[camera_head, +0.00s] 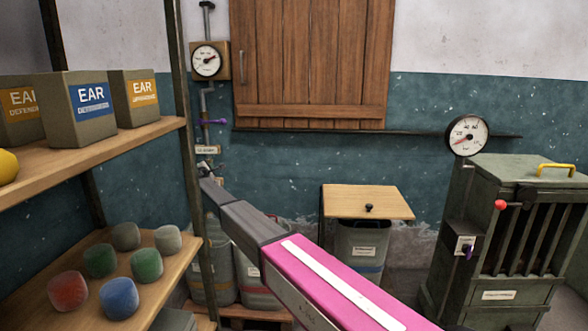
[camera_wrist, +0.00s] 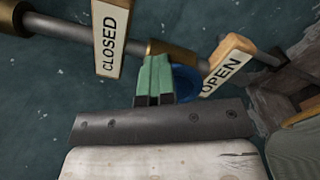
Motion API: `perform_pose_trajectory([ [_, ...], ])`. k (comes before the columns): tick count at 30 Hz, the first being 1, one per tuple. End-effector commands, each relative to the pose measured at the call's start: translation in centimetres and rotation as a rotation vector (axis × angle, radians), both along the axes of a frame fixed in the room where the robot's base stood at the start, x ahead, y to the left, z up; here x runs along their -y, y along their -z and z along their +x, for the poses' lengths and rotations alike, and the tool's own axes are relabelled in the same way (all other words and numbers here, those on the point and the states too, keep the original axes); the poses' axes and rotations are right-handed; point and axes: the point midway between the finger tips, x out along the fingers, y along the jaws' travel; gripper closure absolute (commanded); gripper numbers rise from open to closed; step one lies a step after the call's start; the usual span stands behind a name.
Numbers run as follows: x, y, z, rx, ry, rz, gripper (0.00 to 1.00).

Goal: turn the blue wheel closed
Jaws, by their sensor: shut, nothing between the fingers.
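The blue wheel (camera_wrist: 185,82) shows in the wrist view as a curved piece of rim, just right of my gripper (camera_wrist: 155,62). The gripper and its mount hide the rest of the wheel. The green fingers are shut together, with nothing between them. Their tips lie close to the wheel and a brass pipe fitting (camera_wrist: 172,50); I cannot tell whether they touch. A CLOSED plate (camera_wrist: 110,40) hangs at the upper left, and an OPEN plate (camera_wrist: 226,66) is tilted at the right. In the head view my arm reaches to the pipework, where I cannot make out the wheel.
A shelf (camera_head: 110,157) with boxes and coloured lumps stands left of the arm. Grey containers (camera_head: 252,290) stand below the arm's end. A lidded bin (camera_head: 360,245) and a green barred cabinet (camera_head: 500,230) stand to the right. A wooden shutter (camera_head: 310,60) is above.

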Motion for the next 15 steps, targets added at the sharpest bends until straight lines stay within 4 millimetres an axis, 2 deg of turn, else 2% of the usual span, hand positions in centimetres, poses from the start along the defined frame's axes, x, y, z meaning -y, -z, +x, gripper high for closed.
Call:
perform_pose_trajectory([
  [1,0.6,0.8,2.0,-0.008,0.013,-0.003,1.0],
  [15,1.1,2.0,1.9,-0.008,0.013,-0.005,1.0],
])
